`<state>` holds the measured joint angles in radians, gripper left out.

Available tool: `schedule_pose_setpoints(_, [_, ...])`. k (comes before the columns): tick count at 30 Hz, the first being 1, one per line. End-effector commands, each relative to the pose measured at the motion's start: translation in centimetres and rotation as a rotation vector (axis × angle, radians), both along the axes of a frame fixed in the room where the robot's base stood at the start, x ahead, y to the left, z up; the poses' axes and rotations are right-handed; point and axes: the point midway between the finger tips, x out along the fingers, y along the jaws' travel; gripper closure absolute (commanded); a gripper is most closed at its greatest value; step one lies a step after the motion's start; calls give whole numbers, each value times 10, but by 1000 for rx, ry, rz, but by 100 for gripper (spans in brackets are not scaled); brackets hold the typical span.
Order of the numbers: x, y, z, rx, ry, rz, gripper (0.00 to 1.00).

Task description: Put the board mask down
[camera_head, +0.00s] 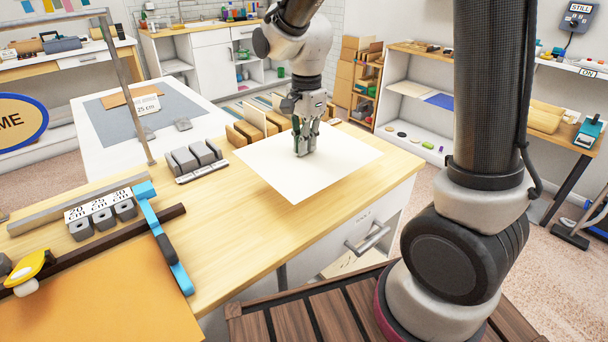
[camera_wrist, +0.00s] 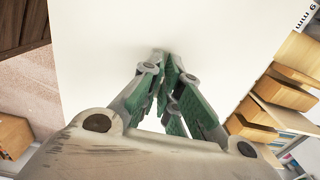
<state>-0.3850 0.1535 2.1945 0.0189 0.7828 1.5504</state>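The board mask appears to be the flat cream-white sheet (camera_head: 268,160) under my gripper. It is roughly level over the right part of the wooden worktop (camera_head: 226,213). In the wrist view the sheet (camera_wrist: 105,60) hides the worktop and borders directly on the floor, so it looks raised; the size of the gap is unclear. My gripper (camera_head: 303,150) points down at the sheet's middle. In the wrist view its green-padded fingers (camera_wrist: 168,62) come together at the sheet and appear shut on it. The exact grip is hidden between the pads.
Upright dividers (camera_head: 255,122) stand behind the sheet. Grey blocks (camera_head: 193,157) sit to its left. A blue clamp-like bar (camera_head: 160,235) and an orange sheet (camera_head: 120,306) lie nearer. Bare worktop shows in front of the sheet, above the drawer handle (camera_head: 368,238).

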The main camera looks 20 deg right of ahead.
Motion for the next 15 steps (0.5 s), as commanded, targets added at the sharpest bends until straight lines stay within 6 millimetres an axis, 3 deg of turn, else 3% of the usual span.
schedule_pose_setpoints(6, [-3,-1,-43,-4,10,2,100])
schedule_pose_setpoints(15, [-2,-1,-81,-4,9,2,100])
